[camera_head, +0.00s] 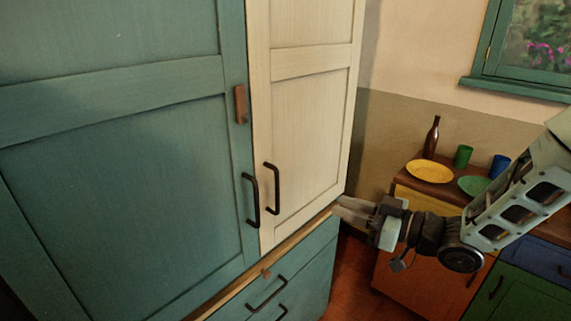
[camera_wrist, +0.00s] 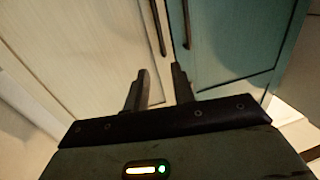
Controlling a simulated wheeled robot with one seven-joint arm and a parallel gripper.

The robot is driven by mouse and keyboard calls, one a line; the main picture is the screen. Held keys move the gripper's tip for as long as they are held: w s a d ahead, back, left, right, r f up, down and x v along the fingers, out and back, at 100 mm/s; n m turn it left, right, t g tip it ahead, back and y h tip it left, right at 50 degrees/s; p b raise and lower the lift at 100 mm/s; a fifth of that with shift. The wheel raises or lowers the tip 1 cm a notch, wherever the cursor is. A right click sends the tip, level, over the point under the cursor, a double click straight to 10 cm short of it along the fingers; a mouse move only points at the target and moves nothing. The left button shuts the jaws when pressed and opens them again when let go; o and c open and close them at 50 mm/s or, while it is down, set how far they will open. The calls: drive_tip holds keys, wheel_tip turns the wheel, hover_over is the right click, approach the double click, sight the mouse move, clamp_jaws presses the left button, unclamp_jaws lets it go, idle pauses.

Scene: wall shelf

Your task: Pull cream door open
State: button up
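The cream door (camera_head: 305,150) is shut, on the right side of a tall cabinet, beside the teal door (camera_head: 120,180). Its dark bar handle (camera_head: 275,189) is upright near its lower left edge. My gripper (camera_head: 338,207) is in front of the door's lower right corner in the head view, apart from the handle. In the wrist view the two fingers of my gripper (camera_wrist: 157,80) stand apart with nothing between them. There the cream door (camera_wrist: 75,50) is on the left, and its handle (camera_wrist: 159,30) lies beyond the fingertips.
The teal door's handle (camera_head: 250,200) is close beside the cream one. A wooden latch (camera_head: 240,104) sits higher on the teal door. Teal drawers (camera_head: 300,280) are below. To the right, a counter holds a yellow plate (camera_head: 429,171), a green plate (camera_head: 473,186), a bottle and cups.

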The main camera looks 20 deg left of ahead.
drive_tip(key=p, duration=0.6)
hover_over(277, 210)
drive_tip(key=shift+w+a+r, duration=0.1)
drive_tip(key=shift+w, duration=0.2)
clamp_jaws()
